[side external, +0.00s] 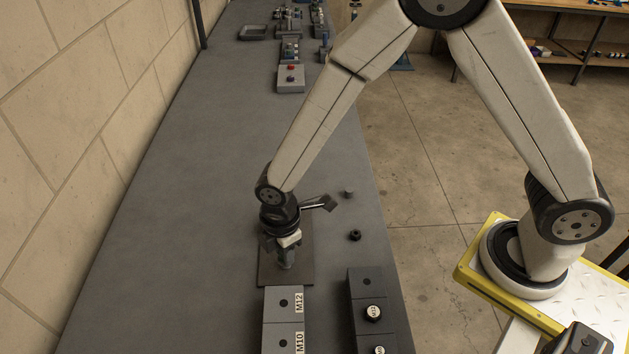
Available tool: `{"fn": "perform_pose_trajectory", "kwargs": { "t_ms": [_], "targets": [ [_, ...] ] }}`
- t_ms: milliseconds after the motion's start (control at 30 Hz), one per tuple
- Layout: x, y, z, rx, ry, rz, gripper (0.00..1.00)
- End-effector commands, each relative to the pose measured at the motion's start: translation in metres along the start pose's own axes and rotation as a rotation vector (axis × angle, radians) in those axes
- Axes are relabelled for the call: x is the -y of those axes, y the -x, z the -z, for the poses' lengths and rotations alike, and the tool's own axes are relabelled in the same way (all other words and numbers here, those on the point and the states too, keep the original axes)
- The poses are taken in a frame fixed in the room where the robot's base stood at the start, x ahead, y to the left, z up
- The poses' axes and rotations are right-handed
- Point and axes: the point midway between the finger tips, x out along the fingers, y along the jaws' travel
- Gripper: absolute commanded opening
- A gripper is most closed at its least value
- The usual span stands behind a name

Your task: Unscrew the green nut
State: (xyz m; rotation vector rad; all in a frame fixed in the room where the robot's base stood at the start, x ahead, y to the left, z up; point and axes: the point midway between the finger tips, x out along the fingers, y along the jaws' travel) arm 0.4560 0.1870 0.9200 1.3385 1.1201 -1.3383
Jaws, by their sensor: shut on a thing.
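My gripper (285,263) points straight down over a dark flat plate (301,272) on the grey bench. Its fingers are shut on a small part low above the plate. The fingers and wrist hide most of that part, so its colour and shape cannot be told. No green nut can be made out in this view.
Grey blocks labelled M12 (283,302) and M10 (283,338) stand in front of the plate. A darker block (366,286) with black knobs is to their right. A black nut-like piece (355,236) and a small grey piece (348,193) lie loose. The bench's left side is clear.

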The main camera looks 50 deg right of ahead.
Motion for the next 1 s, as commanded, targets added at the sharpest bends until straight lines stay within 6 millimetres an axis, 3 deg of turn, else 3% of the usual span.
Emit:
{"fn": "perform_pose_trajectory", "kwargs": {
  "t_ms": [367, 1000],
  "targets": [
    [0.0006, -0.0006, -0.0013, 0.003, 0.024, 0.003, 0.0],
    [0.0005, 0.0, -0.0012, 0.002, 0.44, 0.003, 0.0]
  ]
}}
